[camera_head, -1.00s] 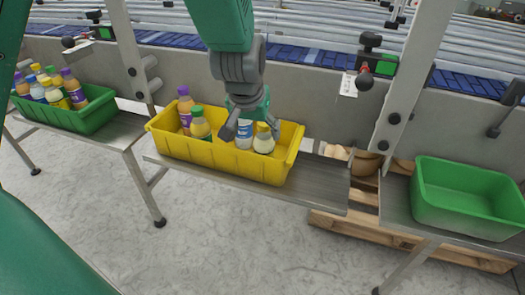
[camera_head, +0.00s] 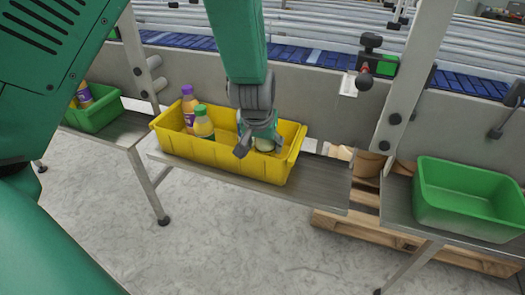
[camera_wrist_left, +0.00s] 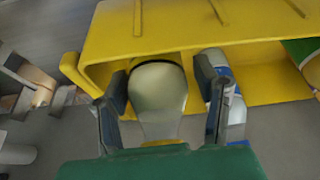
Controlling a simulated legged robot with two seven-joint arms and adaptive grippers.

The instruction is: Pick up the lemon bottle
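The lemon bottle (camera_head: 264,145), pale with a yellow cap, stands in the yellow crate (camera_head: 225,166). In the head view my left gripper (camera_head: 259,147) is over it from above and hides much of it. In the left wrist view the pale bottle (camera_wrist_left: 158,88) is between the two fingers, its yellow cap end towards the palm. The fingers stand apart, with a gap on the right side of the bottle; contact on the left side is unclear. My right gripper is not in view.
A white and blue bottle (camera_wrist_left: 230,88) is close beside the right finger. A green-capped bottle (camera_head: 203,124) and a purple-capped bottle (camera_head: 188,107) stand at the crate's left end. Green crates are at left (camera_head: 98,117) and right (camera_head: 465,212); the right one is empty.

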